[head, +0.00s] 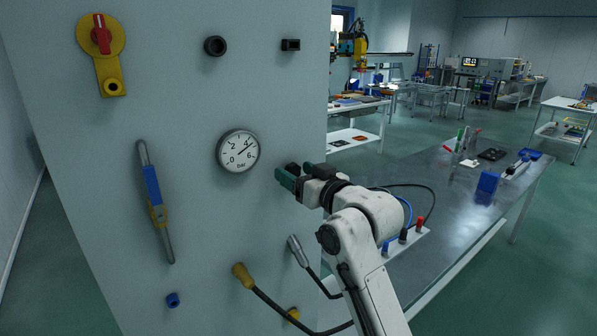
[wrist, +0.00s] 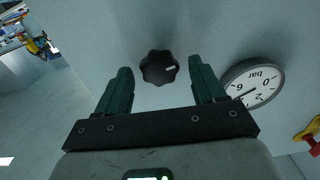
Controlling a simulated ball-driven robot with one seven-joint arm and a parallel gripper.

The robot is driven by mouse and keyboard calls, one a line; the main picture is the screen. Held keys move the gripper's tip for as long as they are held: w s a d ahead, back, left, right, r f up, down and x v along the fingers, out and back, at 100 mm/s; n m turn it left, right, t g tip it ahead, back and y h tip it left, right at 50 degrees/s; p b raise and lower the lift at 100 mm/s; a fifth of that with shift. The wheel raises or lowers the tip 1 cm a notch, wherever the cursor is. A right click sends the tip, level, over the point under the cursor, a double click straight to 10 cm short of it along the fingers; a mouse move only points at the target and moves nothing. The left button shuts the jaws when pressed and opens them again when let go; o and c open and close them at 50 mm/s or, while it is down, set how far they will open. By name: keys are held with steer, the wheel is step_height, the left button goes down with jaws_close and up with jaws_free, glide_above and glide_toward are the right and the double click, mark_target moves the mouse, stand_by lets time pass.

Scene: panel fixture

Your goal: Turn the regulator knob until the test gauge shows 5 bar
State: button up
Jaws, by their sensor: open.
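In the head view the knob (head: 292,168) is a partly hidden dark shape at my gripper. My gripper (head: 293,177) is open and faces the panel; its green fingers also show in the wrist view (wrist: 160,72). There the knob appears between the fingertips with a gap on each side. I cannot tell how far the tips reach over it. The round gauge (head: 238,150) has its needle between 4 and 6 bar; the gauge (wrist: 252,84) looks upside down in the wrist view.
The grey panel (head: 190,90) also carries a red and yellow rotary switch (head: 102,36), a blue-handled lever (head: 153,187), and plugs and cables low down. A metal bench (head: 450,210) with tools stands to the right.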

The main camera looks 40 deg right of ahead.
steer(key=shift+c, duration=0.2)
steer(key=c, duration=1)
steer(key=shift+f+n+b, duration=0.1)
steer(key=shift+n+b, duration=0.3)
steer(key=shift+n+b, duration=0.7)
steer(key=shift+n, duration=0.2)
steer(key=shift+a+n+b, duration=0.15)
steer(key=shift+n+b, duration=1.3)
steer(key=shift+n, duration=1.05)
